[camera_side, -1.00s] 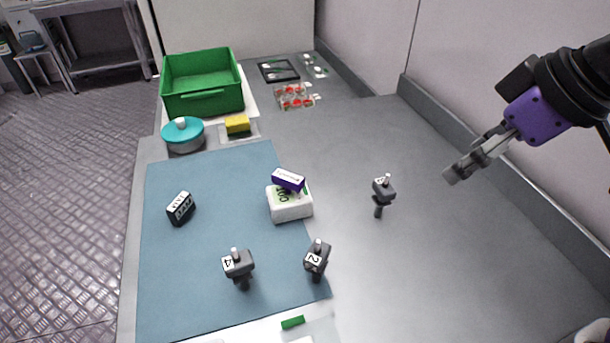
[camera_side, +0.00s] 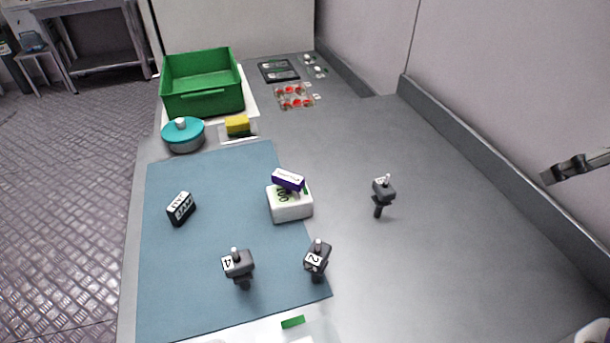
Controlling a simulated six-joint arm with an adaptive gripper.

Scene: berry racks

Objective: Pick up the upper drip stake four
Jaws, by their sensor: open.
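Several dark grey drip stakes stand upright with white-tipped tops. The upper drip stake (camera_side: 383,192) stands on the bare grey counter right of the blue mat; its label is too small to read surely. A lower drip stake marked 4 (camera_side: 238,264) stands on the mat's front part. A drip stake marked 2 (camera_side: 317,258) stands near the mat's right edge. My gripper (camera_side: 562,171) is at the right picture edge, open and empty, well right of the upper stake and apart from it. Only its finger part shows; the rest is out of frame.
A white block (camera_side: 289,207) with a purple box (camera_side: 288,180) on it sits on the blue mat (camera_side: 210,240). A black labelled block (camera_side: 180,209), teal-lidded pot (camera_side: 183,135), yellow sponge (camera_side: 237,126) and green crate (camera_side: 203,101) stand left. The counter between gripper and upper stake is clear.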

